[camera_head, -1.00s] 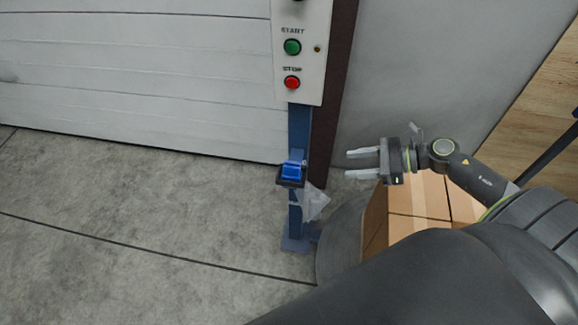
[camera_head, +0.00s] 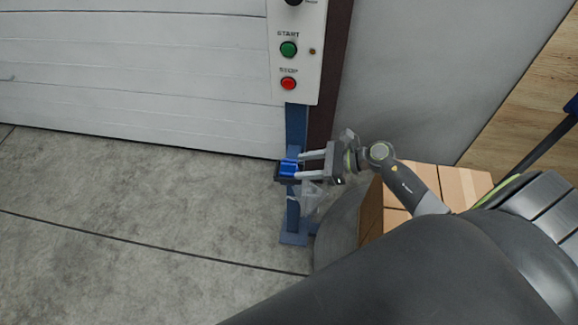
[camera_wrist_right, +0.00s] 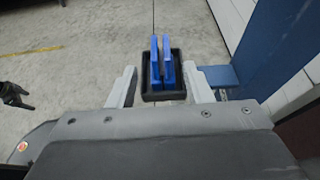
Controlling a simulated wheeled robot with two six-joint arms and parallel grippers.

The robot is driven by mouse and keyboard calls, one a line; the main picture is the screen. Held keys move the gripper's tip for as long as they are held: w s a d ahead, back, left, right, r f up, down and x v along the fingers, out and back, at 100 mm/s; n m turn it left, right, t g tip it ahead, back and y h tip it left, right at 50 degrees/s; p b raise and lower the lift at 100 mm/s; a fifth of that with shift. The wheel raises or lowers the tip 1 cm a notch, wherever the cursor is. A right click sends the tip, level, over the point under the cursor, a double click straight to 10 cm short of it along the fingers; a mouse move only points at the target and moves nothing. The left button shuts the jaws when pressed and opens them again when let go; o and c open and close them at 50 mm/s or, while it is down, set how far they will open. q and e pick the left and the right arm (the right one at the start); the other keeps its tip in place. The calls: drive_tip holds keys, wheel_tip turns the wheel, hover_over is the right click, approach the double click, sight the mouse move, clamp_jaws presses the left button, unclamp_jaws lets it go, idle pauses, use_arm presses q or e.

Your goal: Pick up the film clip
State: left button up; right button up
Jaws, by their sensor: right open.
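The film clip (camera_head: 288,167) is blue and sits in a small black holder (camera_head: 281,178) on the blue post. In the right wrist view the clip (camera_wrist_right: 161,62) shows as two upright blue plates inside the black tray (camera_wrist_right: 163,92). My right gripper (camera_head: 299,165) is open, and its fingertips reach the clip from the right in the head view. In the wrist view the two fingers (camera_wrist_right: 163,90) stand on either side of the tray, with the clip between them and a little ahead. I cannot tell whether they touch it. My left gripper is not in view.
A blue post (camera_head: 296,125) carries the control panel (camera_head: 297,65) with green and red buttons. Clear film (camera_head: 309,197) hangs below the holder. Cardboard boxes (camera_head: 397,190) stand at the right, beside a round grey shape. The floor at left is free.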

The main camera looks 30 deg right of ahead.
sight(289, 165)
drive_tip(key=shift+w+a+r, duration=0.1)
drive_tip(key=shift+w+a, duration=0.25)
drive_tip(key=p+x, duration=0.1)
drive_tip(key=x, duration=0.2)
drive_tip(key=shift+w+a+r+p, duration=0.1)
drive_tip(key=shift+w+a+p, duration=0.15)
drive_tip(key=shift+p, duration=0.1)
drive_tip(key=shift+w+a+f, duration=0.2)
drive_tip(key=shift+a, duration=0.05)
clamp_jaws()
